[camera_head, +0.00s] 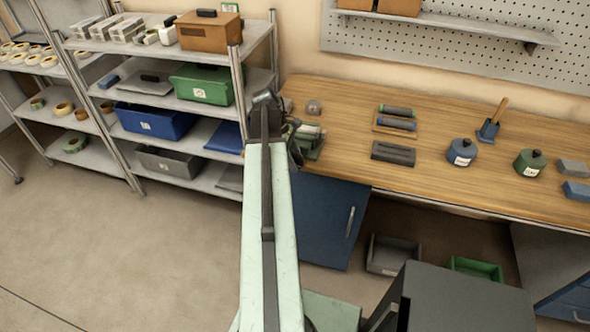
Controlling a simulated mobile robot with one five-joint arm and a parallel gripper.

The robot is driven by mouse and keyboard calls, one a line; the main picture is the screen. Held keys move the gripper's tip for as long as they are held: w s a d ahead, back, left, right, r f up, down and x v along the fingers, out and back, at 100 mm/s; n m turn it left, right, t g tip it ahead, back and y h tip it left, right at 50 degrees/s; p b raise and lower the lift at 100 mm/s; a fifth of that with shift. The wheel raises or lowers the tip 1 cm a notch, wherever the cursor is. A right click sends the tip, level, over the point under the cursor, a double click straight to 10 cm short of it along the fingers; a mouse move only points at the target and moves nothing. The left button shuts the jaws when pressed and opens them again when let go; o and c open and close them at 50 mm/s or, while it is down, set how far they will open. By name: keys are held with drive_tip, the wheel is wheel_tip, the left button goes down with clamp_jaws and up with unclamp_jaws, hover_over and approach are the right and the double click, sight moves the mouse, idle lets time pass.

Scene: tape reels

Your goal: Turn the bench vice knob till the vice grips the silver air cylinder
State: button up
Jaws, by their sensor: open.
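The green bench vice (313,149) stands at the left end of the wooden bench, partly hidden by my arm. A pale grey piece shows at its top, but I cannot tell whether it is the silver air cylinder. The vice knob cannot be made out. My gripper (294,146) is a dark shape close to the vice's left side, mostly hidden behind my arm. It is open, and I cannot see whether it touches the knob.
The wooden bench (440,190) holds a dark grey block (393,153), a tray of cylinders (394,123), a blue jar (462,152) and a green jar (529,163). A blue cabinet door (325,220) hangs below the vice. Shelves (215,109) with bins stand left.

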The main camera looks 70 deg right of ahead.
drive_tip(key=shift+s+f, duration=0.1)
drive_tip(key=shift+f, duration=0.05)
clamp_jaws()
drive_tip(key=shift+a, duration=0.1)
